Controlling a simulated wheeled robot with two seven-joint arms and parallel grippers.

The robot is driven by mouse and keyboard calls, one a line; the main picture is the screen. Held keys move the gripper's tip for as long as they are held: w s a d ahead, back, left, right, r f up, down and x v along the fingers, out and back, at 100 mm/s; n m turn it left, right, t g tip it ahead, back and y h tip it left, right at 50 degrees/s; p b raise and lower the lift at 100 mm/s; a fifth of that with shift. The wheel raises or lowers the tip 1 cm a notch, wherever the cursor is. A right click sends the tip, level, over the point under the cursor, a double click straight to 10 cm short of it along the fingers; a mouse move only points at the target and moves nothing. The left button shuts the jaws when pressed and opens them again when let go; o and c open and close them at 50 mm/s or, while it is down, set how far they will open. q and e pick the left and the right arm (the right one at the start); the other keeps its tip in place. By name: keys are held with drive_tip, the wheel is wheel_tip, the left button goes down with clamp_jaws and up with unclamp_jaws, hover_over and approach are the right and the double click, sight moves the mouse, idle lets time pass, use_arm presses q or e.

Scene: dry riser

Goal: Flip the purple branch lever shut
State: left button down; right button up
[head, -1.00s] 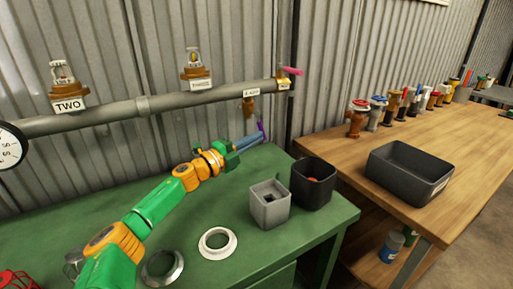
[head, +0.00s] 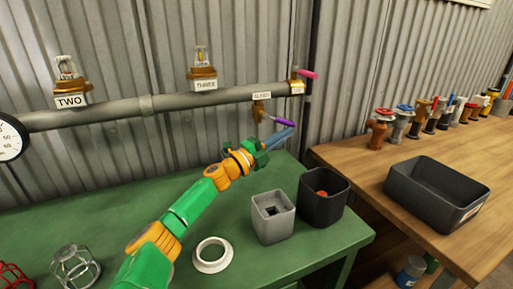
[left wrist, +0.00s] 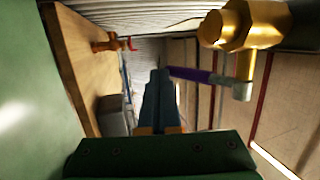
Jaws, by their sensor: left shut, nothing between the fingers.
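The purple branch lever (head: 280,120) sticks out to the right and slightly downward from the brass branch valve (head: 258,110) that hangs under the grey pipe. In the left wrist view the purple lever (left wrist: 192,75) runs from the grey joint below the brass valve (left wrist: 243,25) toward my fingertips. My left gripper (head: 288,131) is shut and empty, its blue-grey fingers just below the lever's free end. In the left wrist view the fingers (left wrist: 158,85) are together beside the lever tip; I cannot tell whether they touch it. My right gripper is not in view.
The grey pipe (head: 150,106) carries brass heads, a gauge (head: 10,138) and a pink-handled end valve (head: 303,76). A grey box (head: 272,218) and a black bin (head: 322,200) stand on the green bench. A black tray (head: 437,195) sits on the wooden bench.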

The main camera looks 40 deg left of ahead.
sight(290, 125)
use_arm(q)
drive_tip(key=shift+w+d+r+n+t+b, duration=0.2)
drive_tip(key=shift+w+r+t+b, duration=0.2)
drive_tip(key=shift+r+b, duration=0.25)
drive_tip(key=shift+w+d+r+n+t+b, duration=0.15)
drive_tip(key=shift+w+r+t+b, duration=0.25)
drive_tip(key=shift+r+b, duration=0.25)
